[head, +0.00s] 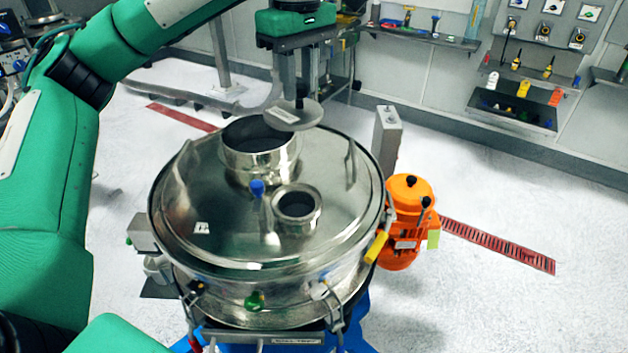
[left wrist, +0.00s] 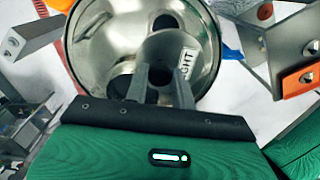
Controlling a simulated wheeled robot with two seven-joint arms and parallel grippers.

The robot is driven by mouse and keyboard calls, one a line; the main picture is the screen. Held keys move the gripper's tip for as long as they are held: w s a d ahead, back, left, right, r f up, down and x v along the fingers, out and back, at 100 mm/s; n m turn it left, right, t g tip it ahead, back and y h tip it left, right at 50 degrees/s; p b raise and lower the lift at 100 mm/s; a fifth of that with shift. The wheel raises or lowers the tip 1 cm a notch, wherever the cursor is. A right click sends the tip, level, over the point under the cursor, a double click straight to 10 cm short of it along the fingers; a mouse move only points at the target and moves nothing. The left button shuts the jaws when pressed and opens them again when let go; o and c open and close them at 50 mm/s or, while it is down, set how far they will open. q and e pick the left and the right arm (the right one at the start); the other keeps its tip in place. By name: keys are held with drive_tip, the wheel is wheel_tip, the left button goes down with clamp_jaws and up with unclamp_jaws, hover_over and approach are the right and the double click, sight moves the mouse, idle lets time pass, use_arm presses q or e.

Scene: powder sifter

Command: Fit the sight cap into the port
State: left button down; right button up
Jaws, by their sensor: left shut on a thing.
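The sight cap (head: 309,117) is a flat grey metal disc with a small black knob and a pale label. My left gripper (head: 299,92) points down, shut on the cap's knob. It holds the cap, slightly tilted, above the back right of the sifter lid (head: 325,195). A wide open collar (head: 259,165) is behind and left, partly overlapped by the cap. A smaller open port (head: 297,207) is nearer the front, apart from the cap. In the left wrist view my left gripper's fingers (left wrist: 160,77) reach over round shiny metal; cap and lid are hard to separate there. My right gripper is out of sight.
Two upright handles and a blue-knobbed post (head: 257,188) rise from the lid. An orange motor (head: 406,215) and a grey post (head: 387,140) stand at the right. Clamps ring the sifter rim. Wall shelves (head: 525,110) are far behind.

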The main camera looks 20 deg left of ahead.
use_arm(q)
drive_tip(key=shift+s+f+p, duration=0.15)
drive_tip(key=shift+f+p, duration=0.95)
drive_tip(key=shift+f, duration=8.55)
drive_tip(key=shift+a, duration=0.1)
drive_tip(key=shift+f, duration=0.1)
drive_tip(key=shift+f+b, duration=0.1)
drive_tip(key=shift+b, duration=0.2)
drive_tip(key=c, duration=1.2)
unclamp_jaws()
drive_tip(key=shift+o, duration=0.2)
